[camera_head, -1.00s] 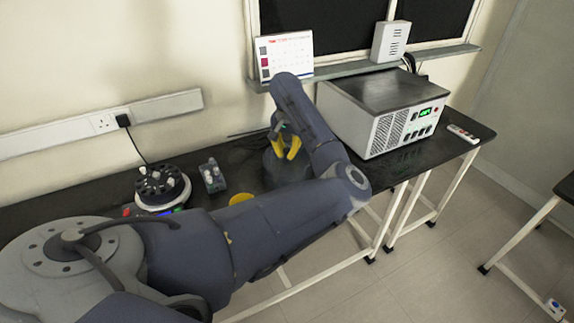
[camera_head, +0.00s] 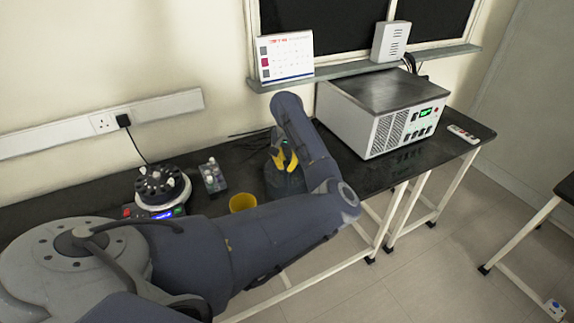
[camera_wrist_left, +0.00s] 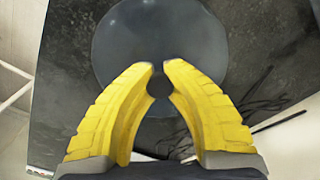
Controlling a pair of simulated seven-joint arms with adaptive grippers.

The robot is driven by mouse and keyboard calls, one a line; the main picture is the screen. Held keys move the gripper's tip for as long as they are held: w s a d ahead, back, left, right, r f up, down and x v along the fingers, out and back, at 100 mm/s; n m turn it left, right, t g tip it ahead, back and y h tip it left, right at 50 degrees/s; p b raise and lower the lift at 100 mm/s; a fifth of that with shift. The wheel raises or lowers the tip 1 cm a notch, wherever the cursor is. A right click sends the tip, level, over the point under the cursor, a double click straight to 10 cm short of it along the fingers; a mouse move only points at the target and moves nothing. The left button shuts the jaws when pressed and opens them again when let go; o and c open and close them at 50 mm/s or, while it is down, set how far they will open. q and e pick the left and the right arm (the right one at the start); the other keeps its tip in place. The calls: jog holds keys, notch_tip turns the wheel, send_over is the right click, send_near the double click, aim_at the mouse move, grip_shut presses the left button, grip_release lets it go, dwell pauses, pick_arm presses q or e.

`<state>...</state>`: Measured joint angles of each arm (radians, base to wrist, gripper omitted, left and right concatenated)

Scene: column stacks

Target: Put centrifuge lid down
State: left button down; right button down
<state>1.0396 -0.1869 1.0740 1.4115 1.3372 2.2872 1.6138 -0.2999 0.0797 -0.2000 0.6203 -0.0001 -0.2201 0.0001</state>
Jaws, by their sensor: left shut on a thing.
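The centrifuge lid (camera_head: 286,184) is a dark, see-through round cover, over the black table right of the yellow cup. In the left wrist view the lid (camera_wrist_left: 160,35) fills the middle as a grey disc. My left gripper (camera_head: 285,164) has yellow fingers and is shut on the lid's dark knob (camera_wrist_left: 159,86). I cannot tell whether the lid's rim touches the table. The open centrifuge (camera_head: 160,190), with its dark rotor and tubes showing, stands at the left. My right gripper is not in view.
A yellow cup (camera_head: 242,203) and a small tube rack (camera_head: 212,178) stand between centrifuge and lid. A large grey instrument box (camera_head: 378,112) is at the right. The black table (camera_head: 405,160) has bare room in front of the box.

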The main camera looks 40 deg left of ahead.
pick_arm(q)
jog(key=c, duration=1.5)
grip_release()
jog(key=shift+o, duration=0.2)
notch_tip(320, 180, up, 11)
jog(key=shift+f, duration=0.1)
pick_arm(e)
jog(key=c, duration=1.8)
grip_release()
pick_arm(q)
jog(key=shift+r, duration=0.6)
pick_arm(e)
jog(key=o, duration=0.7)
